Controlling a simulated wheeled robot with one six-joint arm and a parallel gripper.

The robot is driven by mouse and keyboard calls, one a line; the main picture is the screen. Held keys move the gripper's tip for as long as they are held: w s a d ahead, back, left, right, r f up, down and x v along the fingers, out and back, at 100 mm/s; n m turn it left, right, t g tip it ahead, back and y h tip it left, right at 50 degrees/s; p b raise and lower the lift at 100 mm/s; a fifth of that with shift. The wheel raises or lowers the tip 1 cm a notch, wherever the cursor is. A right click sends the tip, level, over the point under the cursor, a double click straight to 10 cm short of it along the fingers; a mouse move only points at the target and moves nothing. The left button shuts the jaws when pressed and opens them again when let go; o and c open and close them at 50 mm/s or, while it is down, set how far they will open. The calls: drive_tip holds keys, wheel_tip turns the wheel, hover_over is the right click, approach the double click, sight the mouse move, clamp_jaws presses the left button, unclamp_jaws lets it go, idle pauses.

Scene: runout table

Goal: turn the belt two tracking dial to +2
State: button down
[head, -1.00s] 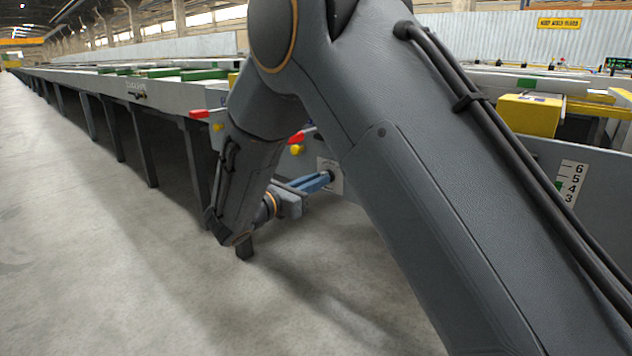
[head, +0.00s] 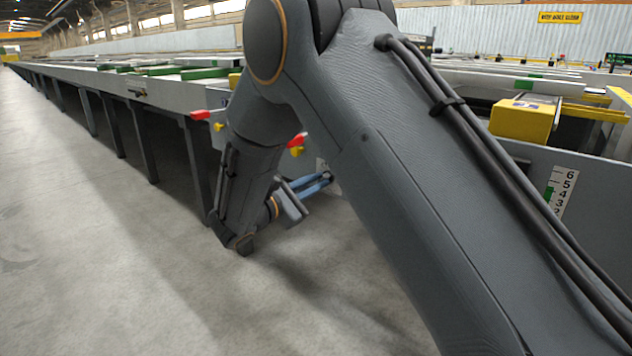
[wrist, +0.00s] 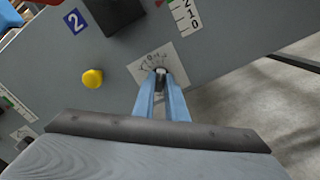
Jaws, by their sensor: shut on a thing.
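The belt two tracking dial (wrist: 161,72) is a small dark knob on a white scale plate (wrist: 178,57) on the grey side panel, in the wrist view. The marks on the plate are too small to read. My gripper (wrist: 161,80), with two blue fingers, is shut on the dial, and the fingertips hide much of it. In the head view my gripper (head: 325,180) reaches the panel low down; my arm hides the dial there. A blue plate with the number 2 (wrist: 74,21) is on the panel up and left of the dial.
A yellow knob (wrist: 92,78) and a dark box (wrist: 112,12) are on the panel left of the dial. A numbered scale (wrist: 186,17) is above. In the head view, red handles (head: 200,115) stick out from the table side. The floor in front is clear.

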drive_tip(key=shift+m, duration=0.4)
drive_tip(key=c, duration=1.8)
unclamp_jaws()
drive_tip(key=p+v, duration=0.2)
drive_tip(key=v, duration=0.5)
drive_tip(key=shift+s+a+p, duration=0.25)
drive_tip(key=shift+s+p, duration=0.1)
drive_tip(key=shift+d, duration=0.1)
